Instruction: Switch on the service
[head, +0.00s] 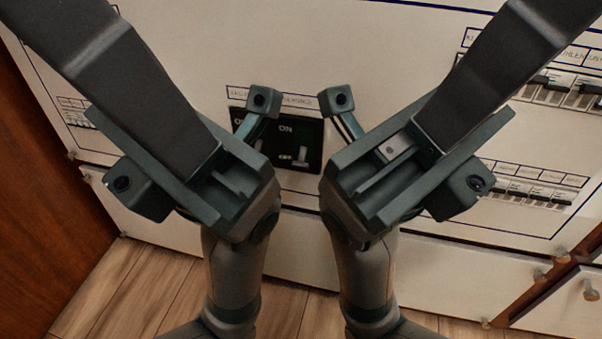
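A black switch box (313,137) is set in the white panel, in the middle of the head view. It has "ON" and "OFF" marks and a pale lever (301,158) low on its right half. Its left half is partly hidden by my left gripper. A label strip (300,101) above it is partly covered and too small to read surely. My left gripper (160,120) is in front of the panel to the left of the box, and my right gripper (450,110) to the right. Both run out past the top edge, so their opening does not show. Neither visibly touches the panel.
An upper breaker row (565,90) and a lower breaker row (525,190) sit on the panel at the right, partly covered by my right arm. A small row (75,112) shows at the far left. Brown wood (40,200) stands at left; white doors with knobs lie below.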

